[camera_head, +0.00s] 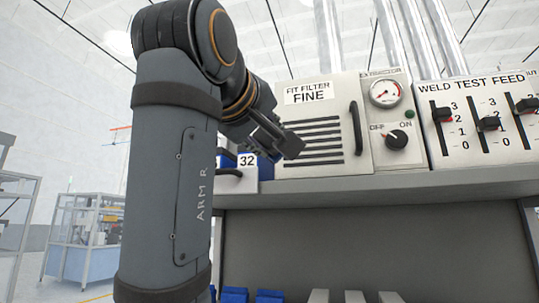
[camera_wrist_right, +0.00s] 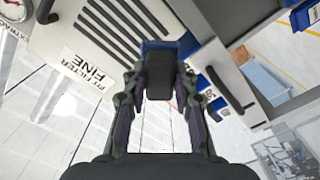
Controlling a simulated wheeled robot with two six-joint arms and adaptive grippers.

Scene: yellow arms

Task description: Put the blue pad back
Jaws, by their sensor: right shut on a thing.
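My right gripper (camera_head: 280,138) is in front of the vented "FIT FILTER FINE" panel. In the right wrist view, its two fingers (camera_wrist_right: 160,98) are shut on a dark, rounded block with blue showing at its far end. I take this to be the blue pad (camera_wrist_right: 187,44). The fingers and the dark part hide much of it. In the head view, blue also shows behind and below the gripper, beside a "32" label (camera_head: 247,160). I cannot tell there which blue belongs to the pad. My left gripper is not in view.
The weld test feed panel (camera_head: 484,125) stands at right. A grey shelf edge (camera_head: 380,186) runs below. Blue items (camera_head: 236,295) lie low down.

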